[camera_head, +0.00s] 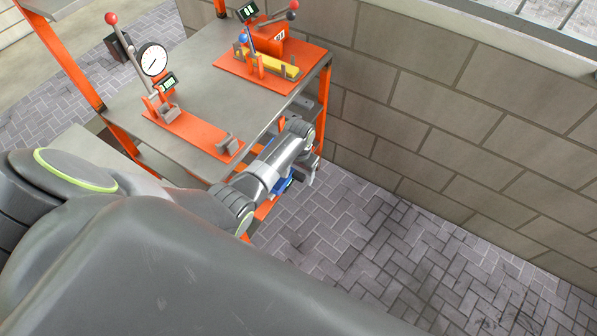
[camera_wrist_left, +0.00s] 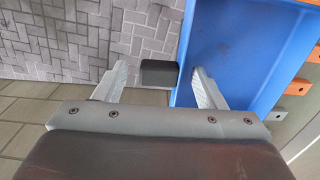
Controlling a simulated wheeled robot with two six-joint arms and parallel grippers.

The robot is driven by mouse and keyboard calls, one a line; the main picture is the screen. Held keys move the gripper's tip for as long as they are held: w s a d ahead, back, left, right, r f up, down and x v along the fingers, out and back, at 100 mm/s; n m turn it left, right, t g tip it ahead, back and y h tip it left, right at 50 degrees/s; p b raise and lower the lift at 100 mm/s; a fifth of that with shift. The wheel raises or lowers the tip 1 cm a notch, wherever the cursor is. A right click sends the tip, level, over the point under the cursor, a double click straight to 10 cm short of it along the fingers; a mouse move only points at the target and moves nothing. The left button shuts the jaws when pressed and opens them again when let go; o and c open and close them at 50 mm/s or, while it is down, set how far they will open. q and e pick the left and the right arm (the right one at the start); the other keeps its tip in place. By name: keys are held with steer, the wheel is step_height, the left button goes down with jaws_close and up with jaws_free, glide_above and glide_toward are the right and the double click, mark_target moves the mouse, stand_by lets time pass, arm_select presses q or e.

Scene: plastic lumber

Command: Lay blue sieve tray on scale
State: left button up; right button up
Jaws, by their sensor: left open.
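The blue sieve tray (camera_wrist_left: 240,45) fills much of the right side of the left wrist view. In the head view only small blue patches of it (camera_head: 282,185) show below my left wrist, beside the orange-framed bench. My left gripper (camera_head: 306,172) is open. In the left wrist view its fingers (camera_wrist_left: 160,78) stand apart, with a dark grey block (camera_wrist_left: 158,73) at the tray's left edge showing between them. The right finger overlaps the tray in the picture; I cannot tell whether they touch. I cannot make out a scale. My right gripper is not in view.
The orange-framed bench (camera_head: 205,85) has a grey top. It carries a dial-gauge stand (camera_head: 153,60) on an orange base and another orange fixture with a yellow bar (camera_head: 278,66). A block wall (camera_head: 440,90) stands right of it. The paved floor (camera_head: 370,235) is clear.

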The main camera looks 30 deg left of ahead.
arm_select(q)
steer(key=shift+r, duration=0.55)
step_height(320, 180, up, 16)
steer(key=shift+r+b, duration=0.15)
steer(key=shift+b, duration=0.15)
steer(key=shift+s, duration=0.1)
